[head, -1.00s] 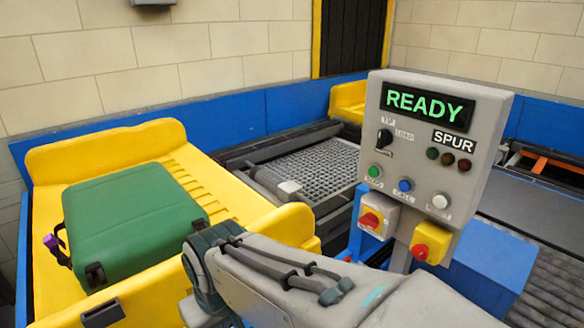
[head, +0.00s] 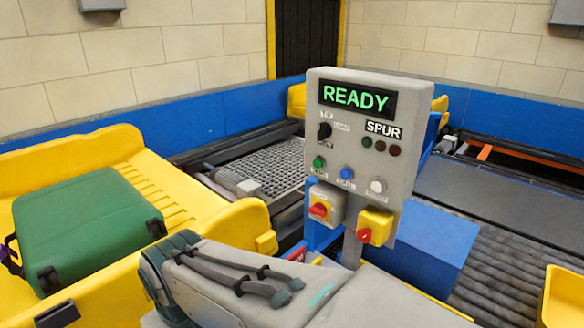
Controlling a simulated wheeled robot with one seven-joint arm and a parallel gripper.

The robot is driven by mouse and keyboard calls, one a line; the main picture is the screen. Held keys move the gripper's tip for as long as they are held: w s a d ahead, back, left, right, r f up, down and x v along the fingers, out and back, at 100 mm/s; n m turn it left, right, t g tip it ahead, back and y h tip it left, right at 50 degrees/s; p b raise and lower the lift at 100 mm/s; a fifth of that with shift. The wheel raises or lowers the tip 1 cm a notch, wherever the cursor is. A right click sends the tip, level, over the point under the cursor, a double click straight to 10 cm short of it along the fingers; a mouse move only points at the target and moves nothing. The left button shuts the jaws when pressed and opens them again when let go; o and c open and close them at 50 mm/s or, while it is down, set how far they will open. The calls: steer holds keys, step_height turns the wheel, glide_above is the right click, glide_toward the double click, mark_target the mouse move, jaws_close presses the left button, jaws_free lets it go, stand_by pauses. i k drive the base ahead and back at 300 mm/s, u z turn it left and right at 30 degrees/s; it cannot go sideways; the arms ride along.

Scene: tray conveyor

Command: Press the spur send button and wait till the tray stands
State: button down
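The grey control panel (head: 345,150) stands in the middle of the head view, marked SPUR, with its display (head: 357,98) reading READY in green. It carries a selector knob (head: 325,131), a green button (head: 319,162), a blue button (head: 347,173) and a white button (head: 377,186). The small labels under the buttons are too blurred to read. A yellow tray (head: 70,155) at the left holds a green suitcase (head: 85,225). My arm crosses the bottom of the view in front of the panel; my gripper is not in view.
Two yellow boxes with red knobs, one at the left (head: 325,205) and one at the right (head: 375,227), hang below the panel. A blue box (head: 430,245) stands behind it. Rollers (head: 505,250) run at the right, with a yellow edge (head: 565,295) at the lower right corner.

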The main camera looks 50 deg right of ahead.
mark_target(318, 163)
steer(key=k, duration=1.1)
steer(key=z, duration=1.65)
steer(key=i, duration=0.55)
